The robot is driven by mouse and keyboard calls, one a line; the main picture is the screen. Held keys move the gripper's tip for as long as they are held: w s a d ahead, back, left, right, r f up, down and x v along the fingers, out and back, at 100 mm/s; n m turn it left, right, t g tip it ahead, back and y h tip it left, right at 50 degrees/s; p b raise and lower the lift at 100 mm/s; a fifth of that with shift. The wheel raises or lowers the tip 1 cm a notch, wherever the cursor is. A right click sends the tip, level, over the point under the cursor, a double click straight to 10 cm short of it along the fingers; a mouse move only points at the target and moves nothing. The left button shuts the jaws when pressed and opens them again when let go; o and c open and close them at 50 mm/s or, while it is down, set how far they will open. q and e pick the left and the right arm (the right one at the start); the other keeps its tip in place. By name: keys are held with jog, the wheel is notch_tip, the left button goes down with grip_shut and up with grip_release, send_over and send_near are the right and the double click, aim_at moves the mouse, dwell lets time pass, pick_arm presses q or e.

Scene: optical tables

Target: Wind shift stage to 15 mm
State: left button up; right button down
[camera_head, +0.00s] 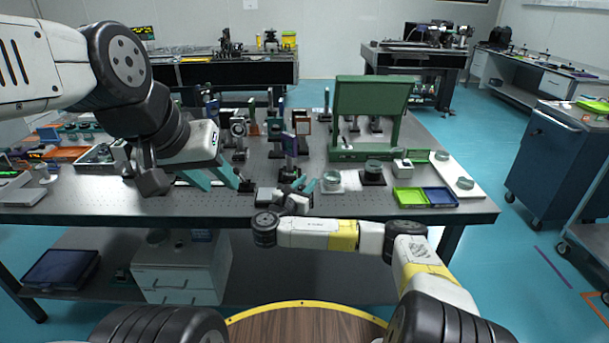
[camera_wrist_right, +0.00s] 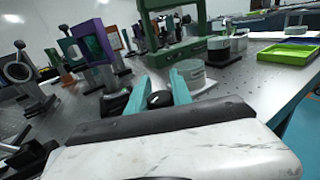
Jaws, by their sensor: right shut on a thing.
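My right gripper (camera_head: 307,182) is low over the front of the optical table. In the right wrist view its teal fingers (camera_wrist_right: 153,96) are closed around a small dark knob (camera_wrist_right: 160,98). A black part (camera_wrist_right: 112,103) shows just left of those fingers; I cannot tell whether it belongs to the shift stage. No scale reading is legible in either view. My left gripper (camera_head: 222,187) is to the left, its teal fingers spread and empty, above the table near its front edge.
Mounts on posts, one purple (camera_head: 290,145), stand behind the grippers. A glass dish on a white base (camera_head: 332,186) is right of my right gripper. Green (camera_head: 410,197) and blue (camera_head: 440,197) trays lie further right. A green frame (camera_head: 370,97) stands behind.

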jog(key=shift+d+m+g+h, duration=0.15)
jog(key=shift+m+g+h, duration=0.15)
jog(key=shift+m+h, duration=0.15)
jog(key=c, duration=1.1)
grip_release()
